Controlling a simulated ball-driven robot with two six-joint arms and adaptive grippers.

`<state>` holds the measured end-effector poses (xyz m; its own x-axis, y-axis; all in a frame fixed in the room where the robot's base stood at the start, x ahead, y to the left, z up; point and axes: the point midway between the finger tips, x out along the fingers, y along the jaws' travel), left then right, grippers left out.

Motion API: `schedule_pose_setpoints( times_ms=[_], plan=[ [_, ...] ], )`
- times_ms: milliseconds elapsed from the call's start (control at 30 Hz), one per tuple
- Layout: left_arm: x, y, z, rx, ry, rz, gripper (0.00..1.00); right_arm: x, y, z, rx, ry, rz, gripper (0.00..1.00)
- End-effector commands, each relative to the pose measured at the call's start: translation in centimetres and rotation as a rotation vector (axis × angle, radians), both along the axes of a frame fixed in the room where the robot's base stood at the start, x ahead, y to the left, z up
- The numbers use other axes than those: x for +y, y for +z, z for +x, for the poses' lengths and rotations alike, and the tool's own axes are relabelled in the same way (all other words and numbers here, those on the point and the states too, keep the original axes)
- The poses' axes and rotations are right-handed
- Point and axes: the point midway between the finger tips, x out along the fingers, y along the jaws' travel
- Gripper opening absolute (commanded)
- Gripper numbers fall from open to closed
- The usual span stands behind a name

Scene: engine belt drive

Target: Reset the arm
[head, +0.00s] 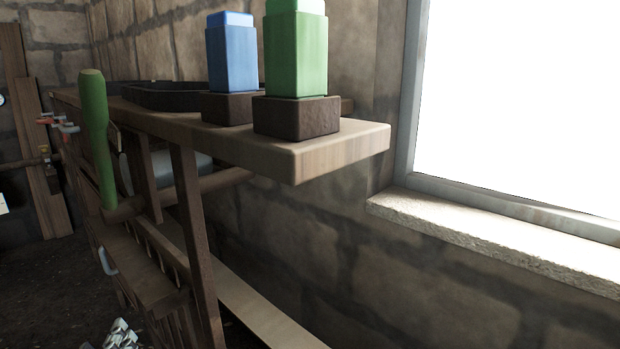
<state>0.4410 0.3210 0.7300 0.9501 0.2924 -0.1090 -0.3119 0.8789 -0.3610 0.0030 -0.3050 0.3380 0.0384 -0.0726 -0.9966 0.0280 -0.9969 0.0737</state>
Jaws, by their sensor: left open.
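Only a small silver-grey part of my left gripper (121,335) shows, at the bottom left edge of the head view. It is open, and I see nothing between its fingers. It is low, below and apart from the wooden bench (345,150). Most of the gripper and its arm is cut off by the frame edge. My right gripper is not in view. An upright green handle (95,135) stands at the bench's near left side, by a wooden shaft (175,196).
A blue block (231,55) and a green block (297,55) stand in dark bases on the bench top. A black tray (165,95) lies behind them. A bright window (525,100) with a stone sill (500,240) is at the right. Dark floor shows at lower left.

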Motion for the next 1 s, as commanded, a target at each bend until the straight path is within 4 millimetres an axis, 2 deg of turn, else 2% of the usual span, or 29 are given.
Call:
schedule_pose_setpoints(
  times_ms=[33,100,167,200,267,300,367,400,467,500,567,600,700,733,833,1000],
  plan=[
    [0.4,-4.1,-1.2,0.065,0.03,-0.113,0.53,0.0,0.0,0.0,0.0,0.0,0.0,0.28],
    [1.0,-9.6,-3.5,0.148,0.093,-0.292,0.53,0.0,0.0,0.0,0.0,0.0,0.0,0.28],
    [1.3,-14.0,-5.9,0.213,0.164,-0.445,0.53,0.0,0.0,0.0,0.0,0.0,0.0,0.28],
    [1.5,-16.9,-7.7,0.254,0.22,-0.546,0.53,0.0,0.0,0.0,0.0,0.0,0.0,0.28],
    [1.6,-21.0,-10.8,0.31,0.317,-0.696,0.53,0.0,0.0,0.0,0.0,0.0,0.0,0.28],
    [1.7,-23.5,-13.1,0.341,0.39,-0.795,0.53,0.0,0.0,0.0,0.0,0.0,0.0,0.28],
    [1.6,-27.0,-16.8,0.381,0.517,-0.941,0.53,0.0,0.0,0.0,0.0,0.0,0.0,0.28],
    [1.6,-29.1,-19.4,0.401,0.612,-1.036,0.53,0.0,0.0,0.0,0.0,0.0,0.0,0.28],
    [1.3,-32.0,-23.7,0.417,0.77,-1.175,0.53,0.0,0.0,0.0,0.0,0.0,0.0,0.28],
    [1.1,-33.6,-26.6,0.418,0.884,-1.264,0.53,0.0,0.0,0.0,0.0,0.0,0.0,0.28],
    [0.7,-35.7,-30.9,0.401,1.067,-1.386,0.53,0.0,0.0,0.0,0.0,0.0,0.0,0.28],
    [0.5,-36.7,-33.7,0.377,1.193,-1.458,0.53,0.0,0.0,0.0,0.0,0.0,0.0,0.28],
    [-0.3,-38.4,-39.7,0.276,1.49,-1.605,0.53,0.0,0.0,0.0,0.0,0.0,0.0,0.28],
    [-0.5,-38.7,-41.0,0.239,1.565,-1.639,0.53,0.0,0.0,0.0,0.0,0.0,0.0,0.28],
    [-1.2,-39.2,-43.7,0.121,1.75,-1.724,0.53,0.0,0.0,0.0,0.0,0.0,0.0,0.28],
    [-1.5,-39.2,-43.9,0.008,1.847,-1.798,0.53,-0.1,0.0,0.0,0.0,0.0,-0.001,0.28]
  ],
)
